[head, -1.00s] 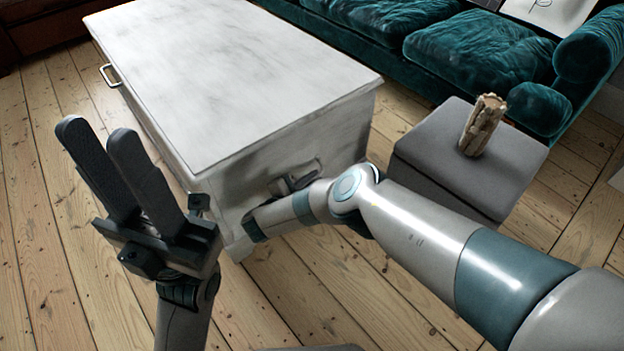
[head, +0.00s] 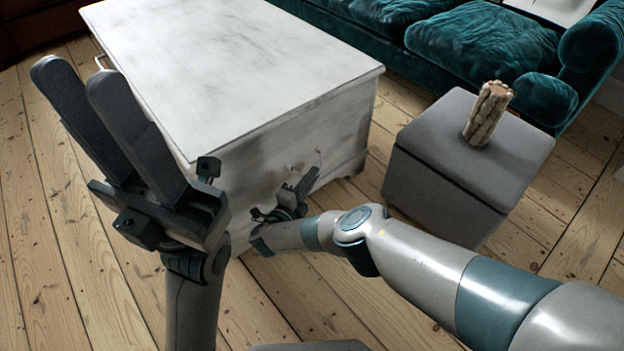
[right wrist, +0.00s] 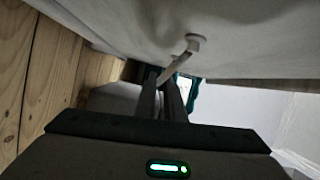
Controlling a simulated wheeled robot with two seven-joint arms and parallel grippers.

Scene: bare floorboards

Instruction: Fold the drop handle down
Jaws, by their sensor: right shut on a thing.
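The white chest (head: 235,75) stands in the middle of the head view, its near end panel facing me. The drop handle (right wrist: 184,57) is on that panel. In the right wrist view its pale bar slants away from a round mount (right wrist: 196,38) to between my fingertips. My right gripper (head: 305,182) is at the end panel, shut on the handle bar; in the right wrist view its fingers (right wrist: 163,84) are close together. In the head view the handle is mostly hidden or too small to make out. My left gripper (head: 76,75) is raised, empty and open, apart from the chest.
A grey ottoman (head: 430,195) with a wooden log piece (head: 488,112) on top stands right of the chest. A teal sofa (head: 480,45) is behind. Another handle (head: 100,62) shows on the chest's left side. Floorboards (head: 45,240) at left are clear.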

